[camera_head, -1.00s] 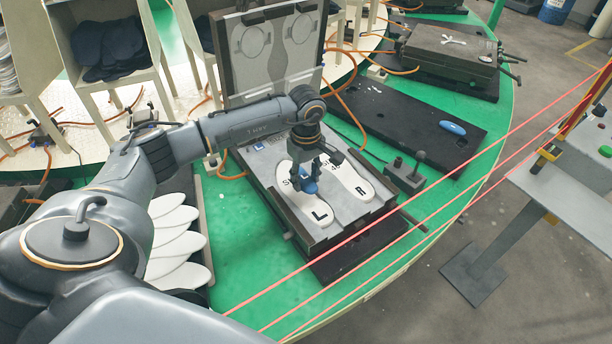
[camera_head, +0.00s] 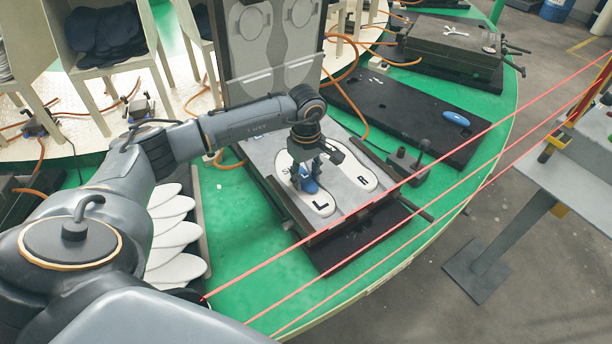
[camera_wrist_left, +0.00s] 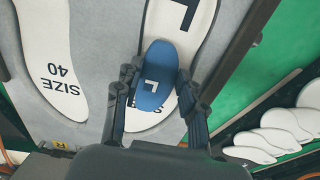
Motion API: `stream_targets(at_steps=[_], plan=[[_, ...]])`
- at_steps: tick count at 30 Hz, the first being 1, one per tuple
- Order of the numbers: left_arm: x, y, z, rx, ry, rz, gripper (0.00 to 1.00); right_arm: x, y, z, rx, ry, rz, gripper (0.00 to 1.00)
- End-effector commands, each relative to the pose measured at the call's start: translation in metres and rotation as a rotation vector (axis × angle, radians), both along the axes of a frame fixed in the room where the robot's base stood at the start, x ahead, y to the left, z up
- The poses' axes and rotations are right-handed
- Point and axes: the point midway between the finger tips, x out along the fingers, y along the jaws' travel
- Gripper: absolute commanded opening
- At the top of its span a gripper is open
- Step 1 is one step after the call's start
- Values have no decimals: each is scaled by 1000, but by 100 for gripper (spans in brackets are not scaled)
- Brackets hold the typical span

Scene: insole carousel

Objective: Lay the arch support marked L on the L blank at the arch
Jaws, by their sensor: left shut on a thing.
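The blue arch support marked L (camera_wrist_left: 156,80) is between the fingers of my left gripper (camera_wrist_left: 160,92), which is shut on it. In the head view the support (camera_head: 308,184) sits over the L blank (camera_head: 318,203), with my left gripper (camera_head: 306,176) right above. The L blank (camera_wrist_left: 185,25) is white with a black L and lies in the open mould; the gripper and support hide its middle. I cannot tell whether the support touches the blank. The white R blank (camera_head: 358,178) lies to its right. My right gripper is not in view.
The raised mould lid (camera_head: 270,85) stands behind the blanks. Another blue support (camera_head: 456,118) lies on the black board (camera_head: 400,115) at the right. Several white insoles (camera_head: 175,235) lie in a rack at the left. Red beams cross in front of the green table.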

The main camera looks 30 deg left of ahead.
Motion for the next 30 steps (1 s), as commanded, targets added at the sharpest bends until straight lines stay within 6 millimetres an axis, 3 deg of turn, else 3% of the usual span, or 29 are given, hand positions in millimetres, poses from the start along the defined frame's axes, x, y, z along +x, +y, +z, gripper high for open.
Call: stream_targets(at_steps=[1,2,5,23,30], plan=[[-4,-1,-6,1,13,-3,24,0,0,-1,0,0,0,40],[-4,-1,-6,1,14,-3,46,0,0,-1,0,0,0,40],[-4,-1,-7,1,15,-3,66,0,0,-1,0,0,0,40],[-2,-1,-1,0,8,-2,66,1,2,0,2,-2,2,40],[-1,-1,38,0,2,-3,66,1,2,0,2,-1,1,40]])
